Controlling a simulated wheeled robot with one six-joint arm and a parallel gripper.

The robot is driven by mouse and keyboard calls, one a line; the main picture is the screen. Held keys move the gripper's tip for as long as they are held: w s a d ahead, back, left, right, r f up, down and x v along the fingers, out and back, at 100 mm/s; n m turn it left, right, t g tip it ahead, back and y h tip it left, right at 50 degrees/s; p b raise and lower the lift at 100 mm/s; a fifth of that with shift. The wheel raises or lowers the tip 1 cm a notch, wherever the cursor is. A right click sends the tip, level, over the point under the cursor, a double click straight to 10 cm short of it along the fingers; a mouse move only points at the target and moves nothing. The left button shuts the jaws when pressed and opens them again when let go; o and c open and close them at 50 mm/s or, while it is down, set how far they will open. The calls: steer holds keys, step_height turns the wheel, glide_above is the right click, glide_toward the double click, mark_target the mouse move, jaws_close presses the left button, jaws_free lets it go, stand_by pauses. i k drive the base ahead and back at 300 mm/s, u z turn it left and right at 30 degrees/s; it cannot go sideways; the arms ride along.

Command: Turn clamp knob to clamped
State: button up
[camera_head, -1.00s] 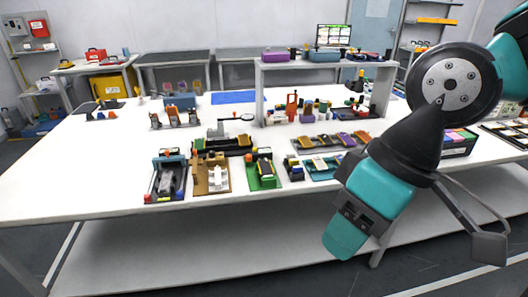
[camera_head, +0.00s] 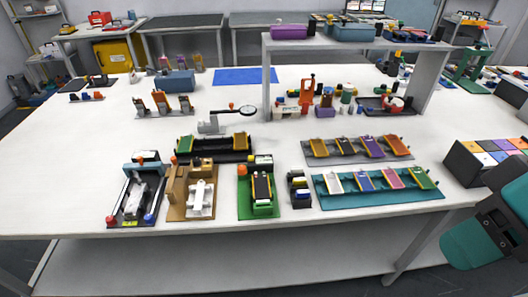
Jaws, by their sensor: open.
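Several small fixtures stand along the table's front edge. A black fixture (camera_head: 124,206) has a teal bar across its back, a red knob (camera_head: 110,220) and a blue knob (camera_head: 149,218) at its front corners. A brown fixture (camera_head: 176,207) holds a white part. A green fixture (camera_head: 259,208) holds a dark pouch cell (camera_head: 262,187) and has an orange-red knob (camera_head: 242,169) at its back left. I cannot tell which knob is the clamp knob or its setting. Only a teal part of my arm shows at the right edge; my gripper's fingertips are not in view.
A teal rack (camera_head: 405,200) and a grey rack (camera_head: 318,151) of coloured cells lie right of the fixtures. A black tray (camera_head: 215,155) sits behind them. A raised shelf (camera_head: 350,45) stands at the back. The table's left side (camera_head: 50,165) is clear.

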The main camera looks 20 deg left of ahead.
mark_target(242, 169)
steer(key=u, duration=0.3)
steer(key=i, duration=0.85)
steer(key=u, duration=0.5)
